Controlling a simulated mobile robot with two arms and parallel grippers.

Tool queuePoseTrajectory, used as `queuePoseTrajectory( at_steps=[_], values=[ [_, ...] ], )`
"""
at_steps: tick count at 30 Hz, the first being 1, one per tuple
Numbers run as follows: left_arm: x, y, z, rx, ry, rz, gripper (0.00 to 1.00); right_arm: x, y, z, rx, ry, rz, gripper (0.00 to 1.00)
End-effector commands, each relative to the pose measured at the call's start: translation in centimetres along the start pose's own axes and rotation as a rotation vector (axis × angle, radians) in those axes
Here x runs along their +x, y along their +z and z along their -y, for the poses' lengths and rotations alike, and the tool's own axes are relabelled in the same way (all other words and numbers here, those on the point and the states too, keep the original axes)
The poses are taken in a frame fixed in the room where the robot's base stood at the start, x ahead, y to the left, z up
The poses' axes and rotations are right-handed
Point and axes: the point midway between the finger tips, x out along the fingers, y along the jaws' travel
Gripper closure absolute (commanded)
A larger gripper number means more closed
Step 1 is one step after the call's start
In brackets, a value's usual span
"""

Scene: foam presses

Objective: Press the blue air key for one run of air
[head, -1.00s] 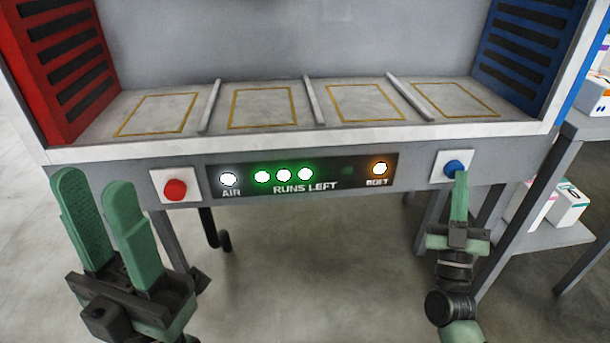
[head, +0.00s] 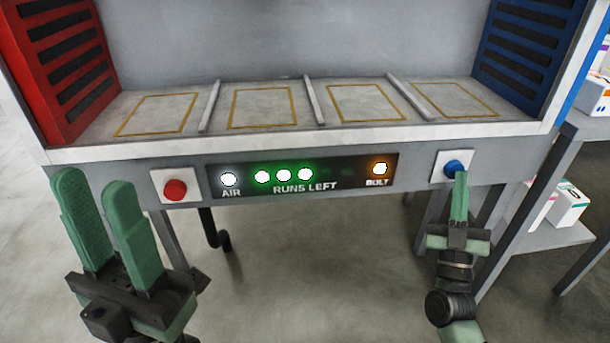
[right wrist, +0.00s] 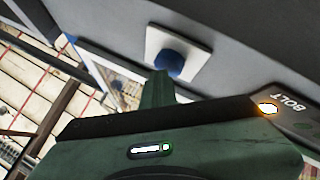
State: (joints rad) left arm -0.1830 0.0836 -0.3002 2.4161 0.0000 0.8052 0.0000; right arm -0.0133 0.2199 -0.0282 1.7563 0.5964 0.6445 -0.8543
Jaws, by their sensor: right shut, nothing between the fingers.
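The blue air key (head: 454,167) sits on a white square plate at the right of the bench front. It also shows in the right wrist view (right wrist: 178,62). My right gripper (head: 460,177) is shut and empty, its tip just below the key and overlapping its lower edge in the head view. Whether it touches the key I cannot tell. The lamp panel (head: 330,182) shows a white AIR lamp, three green RUNS LEFT lamps and an orange BOLT lamp lit.
The bench top (head: 313,101) has several empty yellow-outlined bays split by grey dividers. A red slotted panel (head: 65,70) stands at left and a blue slotted panel (head: 525,50) at right. A shelf with boxes (head: 566,204) is at the far right.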

Motion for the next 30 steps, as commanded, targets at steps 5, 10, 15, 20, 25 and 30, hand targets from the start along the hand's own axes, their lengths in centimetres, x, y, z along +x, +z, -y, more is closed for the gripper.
queuePoseTrajectory(
  at_steps=[5, 10, 15, 20, 25, 30],
  values=[
    [-0.01, 0.01, 0.01, 0.000, 0.000, 0.000, 0.64, -0.01, 0.03, 0.03, 0.000, -0.001, 0.001, 1.00],
    [-0.02, 0.02, 0.01, 0.000, 0.000, 0.001, 0.64, 0.00, 0.03, 0.03, 0.000, -0.001, 0.001, 1.00],
    [0.05, 0.01, 0.01, 0.000, 0.000, 0.001, 0.64, 0.17, 0.10, 0.11, 0.000, 0.000, 0.001, 1.00],
    [0.06, -0.02, 0.02, 0.000, -0.002, 0.003, 0.64, 0.62, 0.39, 0.40, 0.001, 0.000, 0.001, 1.00],
    [-0.27, 0.07, 0.04, -0.001, -0.006, 0.015, 0.64, 0.73, 0.48, 0.49, 0.000, -0.001, 0.001, 1.00],
    [-0.26, 0.07, 0.04, -0.001, -0.006, 0.015, 0.64, 0.77, 0.47, 0.49, 0.000, -0.002, 0.001, 1.00]
  ],
)
